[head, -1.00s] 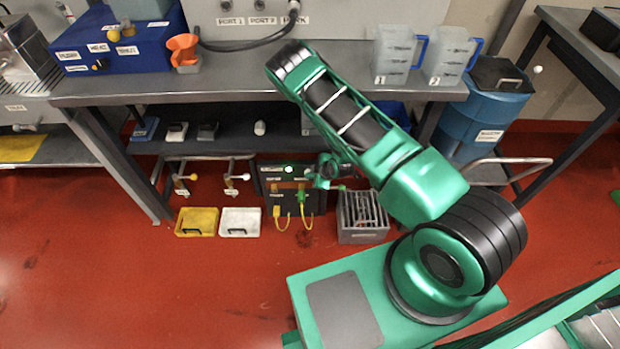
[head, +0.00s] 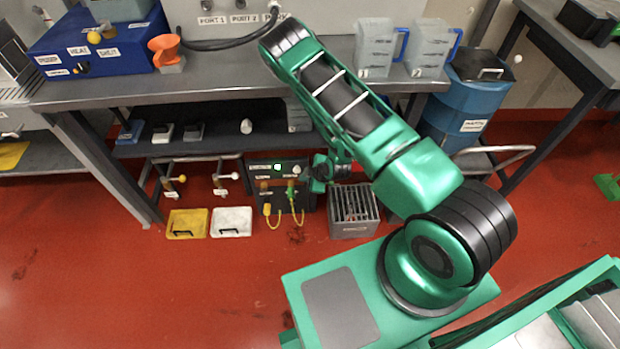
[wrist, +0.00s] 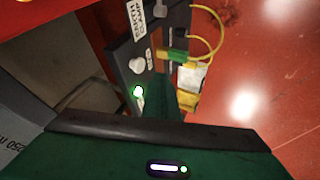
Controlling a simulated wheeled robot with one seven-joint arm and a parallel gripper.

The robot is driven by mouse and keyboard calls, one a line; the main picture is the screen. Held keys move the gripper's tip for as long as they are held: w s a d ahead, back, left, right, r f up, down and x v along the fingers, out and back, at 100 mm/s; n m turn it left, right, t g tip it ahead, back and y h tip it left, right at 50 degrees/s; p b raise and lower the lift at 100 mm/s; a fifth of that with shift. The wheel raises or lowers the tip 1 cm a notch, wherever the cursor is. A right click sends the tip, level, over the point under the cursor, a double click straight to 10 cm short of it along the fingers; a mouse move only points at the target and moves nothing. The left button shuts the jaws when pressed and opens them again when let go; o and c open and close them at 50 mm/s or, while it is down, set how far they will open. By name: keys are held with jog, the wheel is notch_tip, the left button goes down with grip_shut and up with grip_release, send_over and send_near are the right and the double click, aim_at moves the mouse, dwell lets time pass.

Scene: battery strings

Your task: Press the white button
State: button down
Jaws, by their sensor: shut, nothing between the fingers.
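The white button (head: 296,169) is a small round knob on the dark upright panel (head: 250,185) under the bench, just right of a lit green lamp (head: 278,167). In the wrist view the button (wrist: 137,65) sits on the panel's face, above the lamp (wrist: 137,92). My gripper (head: 309,174) is beside the panel's upper right side, close to the button. Its fingers are small and partly covered by my arm in the head view, and it looks empty. I cannot tell whether it touches the button.
A yellow lead and a green plug (head: 291,192) hang from the panel. A grey slotted crate (head: 354,212) stands right of it. Yellow (head: 187,223) and white (head: 231,222) trays lie left on the floor. The bench (head: 215,75) overhangs the panel; open red floor lies in front.

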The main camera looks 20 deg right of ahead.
jog(key=v, duration=0.5)
jog(key=shift+s, duration=0.15)
jog(key=shift+a, duration=0.1)
